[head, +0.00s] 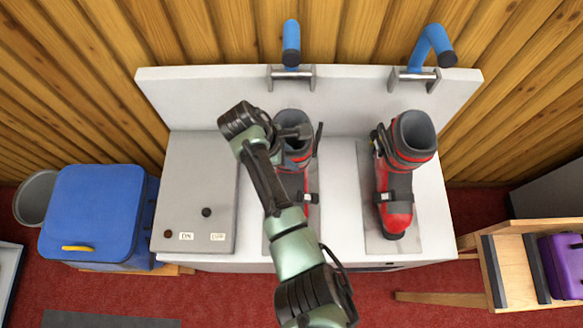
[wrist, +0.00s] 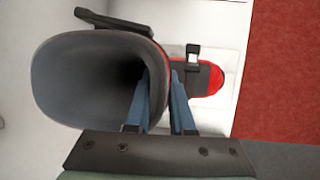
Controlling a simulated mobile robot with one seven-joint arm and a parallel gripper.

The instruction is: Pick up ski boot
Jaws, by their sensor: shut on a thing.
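Two red and black ski boots stand on the white bench (head: 340,215). The left ski boot (head: 294,122) is partly hidden behind my arm in the head view. My gripper (head: 300,140) is at this boot's upper cuff. In the wrist view, my gripper (wrist: 160,103) has one blue finger inside the boot's opening and the other outside, shut on the cuff wall of the ski boot (wrist: 90,75). The boot's red toe (wrist: 212,79) points right there. The right ski boot (head: 400,170) stands upright and apart from my gripper.
A grey control box (head: 195,190) sits on the bench left of the boots. Blue hooked posts (head: 291,45) rise at the bench's back. A blue bin (head: 95,215) is at left, and a wooden stand with a purple case (head: 563,265) at right.

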